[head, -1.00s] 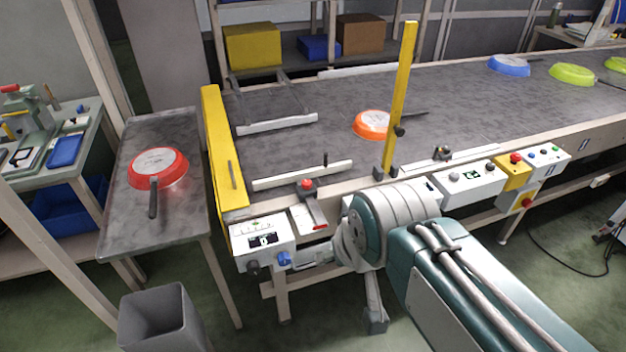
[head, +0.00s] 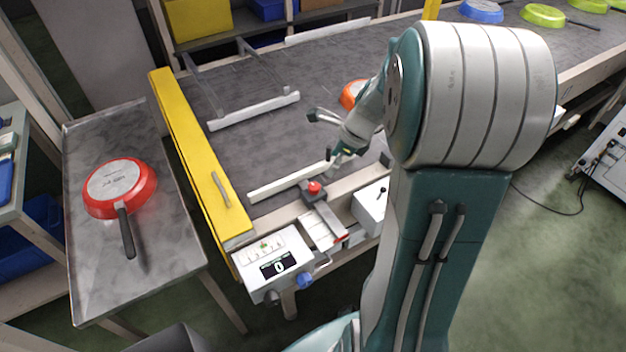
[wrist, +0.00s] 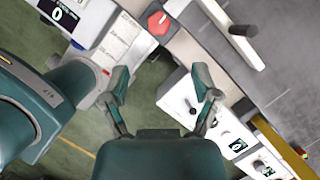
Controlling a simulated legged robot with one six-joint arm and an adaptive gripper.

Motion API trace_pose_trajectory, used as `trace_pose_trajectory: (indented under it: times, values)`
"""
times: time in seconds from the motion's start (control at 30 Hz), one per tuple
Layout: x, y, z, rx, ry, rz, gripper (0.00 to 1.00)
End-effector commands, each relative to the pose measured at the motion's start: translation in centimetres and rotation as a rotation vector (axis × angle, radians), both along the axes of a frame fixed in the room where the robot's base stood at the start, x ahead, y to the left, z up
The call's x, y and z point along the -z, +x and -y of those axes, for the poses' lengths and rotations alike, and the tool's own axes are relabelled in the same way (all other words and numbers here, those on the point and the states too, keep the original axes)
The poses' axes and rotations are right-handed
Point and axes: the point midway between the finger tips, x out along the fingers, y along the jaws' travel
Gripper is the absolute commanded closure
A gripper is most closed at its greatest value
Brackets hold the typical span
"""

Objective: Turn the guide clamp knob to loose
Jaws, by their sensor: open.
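A red knob (head: 314,188) sits on a grey bracket at the conveyor's near edge, at the foot of the white guide rail (head: 285,181). In the wrist view the red knob (wrist: 158,22) looks six-sided and is near the top, beyond my fingertips. A pale plate with printed marks and a red tip (head: 322,226) lies beside it. My gripper (head: 322,136) is open and empty above the conveyor, up and slightly right of the knob in the head view. In the wrist view its two fingers (wrist: 162,75) are spread apart and touch nothing. The knob's setting cannot be read.
A box with a scale, a display reading 0 (head: 278,267) and a blue knob (head: 304,279) stands at the conveyor's corner. A white box with a lever (head: 368,208) is right of the bracket. A red pan (head: 118,186) lies on the left table. A yellow barrier (head: 195,160) edges the belt.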

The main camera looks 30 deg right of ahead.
Motion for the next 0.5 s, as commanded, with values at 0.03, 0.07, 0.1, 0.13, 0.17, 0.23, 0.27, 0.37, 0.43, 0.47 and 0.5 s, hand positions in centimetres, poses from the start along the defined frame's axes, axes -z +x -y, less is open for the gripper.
trace_pose_trajectory:
  times: [0.03, 0.07, 0.1, 0.13, 0.17, 0.23, 0.27, 0.37, 0.43, 0.47, 0.5]
  values:
    - [0.4, 0.1, -0.1, 0.003, 0.004, -0.003, 0.21]
    - [0.7, 0.2, -0.2, 0.003, 0.004, -0.003, 0.21]
    - [1.1, 0.4, -0.4, 0.003, 0.004, -0.004, 0.21]
    - [1.5, 0.5, -0.5, 0.002, 0.004, -0.004, 0.21]
    - [2.0, 0.6, -0.6, 0.002, 0.004, -0.004, 0.21]
    - [3.2, 0.9, -1.0, -0.001, 0.004, -0.006, 0.21]
    - [3.8, 1.0, -1.2, 0.000, 0.004, -0.005, 0.21]
    - [5.5, 1.5, -1.7, 0.000, 0.003, -0.006, 0.21]
    - [6.7, 1.9, -2.1, -0.001, 0.003, -0.005, 0.21]
    - [7.2, 2.0, -2.3, -0.001, 0.003, -0.005, 0.21]
    - [7.7, 2.1, -2.4, -0.002, 0.002, -0.005, 0.21]
